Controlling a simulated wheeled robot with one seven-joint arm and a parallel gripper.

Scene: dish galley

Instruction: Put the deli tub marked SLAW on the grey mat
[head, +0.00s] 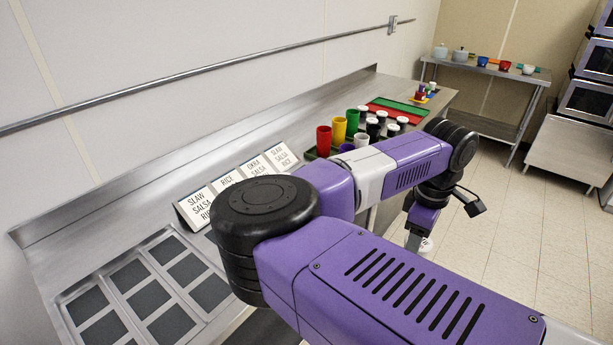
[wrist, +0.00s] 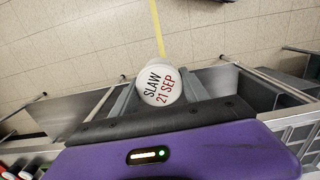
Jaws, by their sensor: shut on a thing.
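A round white tub lid marked SLAW and 21 SEP (wrist: 160,80) shows in the wrist view, between the fingers of my gripper (wrist: 160,98). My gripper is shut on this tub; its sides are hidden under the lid. In the head view my gripper (head: 419,238) hangs at the right of the counter, over the floor side, with a small white part of the tub (head: 426,246) showing below it. Several dark grey rectangular mats (head: 128,277) lie in framed rows at the lower left of the counter. I cannot tell which one is meant.
Tilted label cards (head: 227,180) reading SLAW, SALSA, RICE and OKRA stand along the counter behind the mats. Red (head: 323,141), yellow and green cups and several black-and-white containers stand farther along. My arm hides part of the counter. A steel table (head: 490,72) stands far back.

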